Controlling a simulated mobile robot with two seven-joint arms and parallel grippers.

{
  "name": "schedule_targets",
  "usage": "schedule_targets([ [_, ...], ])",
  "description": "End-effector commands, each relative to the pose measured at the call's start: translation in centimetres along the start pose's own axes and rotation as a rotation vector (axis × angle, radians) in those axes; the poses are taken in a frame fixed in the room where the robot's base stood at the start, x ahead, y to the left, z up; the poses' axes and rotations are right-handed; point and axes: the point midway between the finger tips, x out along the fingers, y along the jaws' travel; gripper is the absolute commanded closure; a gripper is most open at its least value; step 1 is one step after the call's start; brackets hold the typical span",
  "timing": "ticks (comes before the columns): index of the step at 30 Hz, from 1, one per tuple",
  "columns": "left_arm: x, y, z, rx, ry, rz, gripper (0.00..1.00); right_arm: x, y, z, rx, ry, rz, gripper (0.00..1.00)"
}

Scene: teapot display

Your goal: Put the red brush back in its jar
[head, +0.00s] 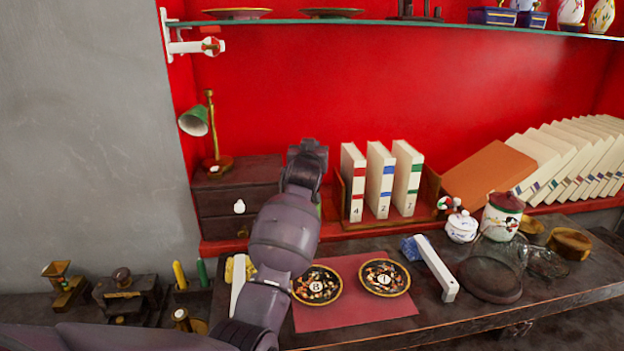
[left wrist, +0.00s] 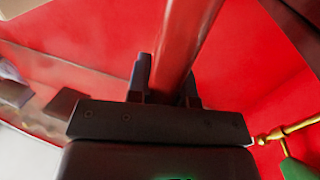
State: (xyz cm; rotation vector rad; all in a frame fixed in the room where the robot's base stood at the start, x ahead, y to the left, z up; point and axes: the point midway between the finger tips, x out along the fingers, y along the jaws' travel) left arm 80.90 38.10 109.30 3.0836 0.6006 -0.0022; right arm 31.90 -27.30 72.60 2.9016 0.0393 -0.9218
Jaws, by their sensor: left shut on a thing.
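My left gripper (head: 308,155) is raised in front of the red back wall, right of the green lamp. In the left wrist view my left gripper (left wrist: 165,88) is shut on a smooth red shaft, the red brush (left wrist: 185,40), which runs up out of the frame. Its bristle end is not visible, and the head view does not show the brush clearly. A dark holder (head: 192,293) with a yellow and a green stick upright in it stands at lower left. I cannot tell whether it is the brush's jar. My right gripper is not in view.
A green lamp (head: 194,121) stands on a small drawer chest (head: 236,187). Numbered white books (head: 380,180) stand behind two patterned plates on a red mat (head: 330,322). Lidded jars (head: 503,217) and glassware crowd the right. A glass shelf (head: 400,22) runs above.

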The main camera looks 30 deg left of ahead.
Motion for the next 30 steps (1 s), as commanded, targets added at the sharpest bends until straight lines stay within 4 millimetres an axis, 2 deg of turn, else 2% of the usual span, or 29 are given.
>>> schedule_targets([
  [1, 0.0, 0.0, 1.0, 0.000, -0.002, 0.000, 1.00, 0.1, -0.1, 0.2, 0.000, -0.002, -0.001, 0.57],
  [3, 0.0, 0.0, 1.6, 0.000, -0.001, 0.000, 1.00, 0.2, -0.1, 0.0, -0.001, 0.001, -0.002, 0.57],
  [11, 0.0, 0.0, 3.0, 0.001, -0.001, 0.000, 1.00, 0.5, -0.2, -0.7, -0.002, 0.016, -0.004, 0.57],
  [19, 0.0, 0.1, 7.3, 0.002, -0.003, 0.001, 1.00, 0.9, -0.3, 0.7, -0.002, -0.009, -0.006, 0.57],
  [30, 0.0, 0.0, 7.6, -0.001, 0.001, 0.001, 1.00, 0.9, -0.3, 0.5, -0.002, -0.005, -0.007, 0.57],
])
